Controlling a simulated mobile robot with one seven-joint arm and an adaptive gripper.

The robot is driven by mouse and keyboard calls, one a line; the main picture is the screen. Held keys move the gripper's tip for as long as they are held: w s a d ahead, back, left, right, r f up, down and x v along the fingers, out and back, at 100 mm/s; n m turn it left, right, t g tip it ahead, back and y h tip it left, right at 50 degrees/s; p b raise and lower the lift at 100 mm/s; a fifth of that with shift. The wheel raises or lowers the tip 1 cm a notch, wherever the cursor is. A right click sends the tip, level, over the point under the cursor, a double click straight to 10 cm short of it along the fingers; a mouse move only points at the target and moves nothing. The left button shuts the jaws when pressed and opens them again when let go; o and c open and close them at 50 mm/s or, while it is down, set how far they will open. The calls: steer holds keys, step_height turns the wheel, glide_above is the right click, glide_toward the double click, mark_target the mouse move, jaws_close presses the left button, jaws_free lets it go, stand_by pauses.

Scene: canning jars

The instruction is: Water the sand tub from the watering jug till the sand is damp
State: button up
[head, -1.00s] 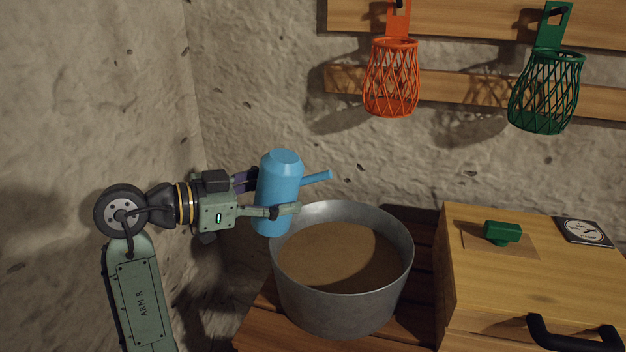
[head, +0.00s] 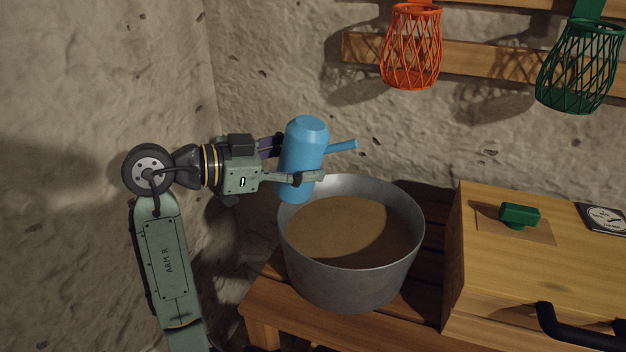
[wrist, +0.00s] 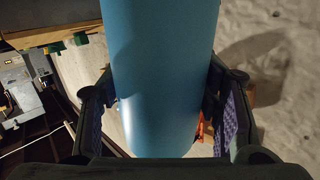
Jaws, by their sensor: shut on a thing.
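The blue watering jug (head: 303,160) is held by my gripper (head: 306,172) above the back left rim of the tub. The jug is close to upright, tilted slightly, with its spout (head: 342,146) pointing right. The metal sand tub (head: 350,273) stands on a wooden bench. No water stream shows. In the wrist view the jug (wrist: 165,75) fills the space between my two fingers, which press on its sides.
A wooden box (head: 510,260) with a green knob (head: 519,214), a dial and a black handle stands right of the tub. An orange basket (head: 411,48) and a green basket (head: 580,65) hang on the wall. The bench (head: 275,318) shows bare at front left.

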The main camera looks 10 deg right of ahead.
steer(key=shift+r, duration=0.1)
stand_by(0.4)
steer(key=shift+w+a+m+y, duration=0.15)
steer(key=shift+m+y, duration=0.15)
steer(key=shift+y, duration=0.1)
steer(key=shift+w+a+m+y, duration=0.1)
steer(key=shift+a+m+y, duration=0.1)
steer(key=shift+m+y, duration=0.15)
stand_by(0.6)
steer(key=shift+a+m+y, duration=0.1)
steer(key=shift+m+y, duration=0.25)
steer(key=shift+y, duration=0.2)
steer(key=shift+t, duration=0.3)
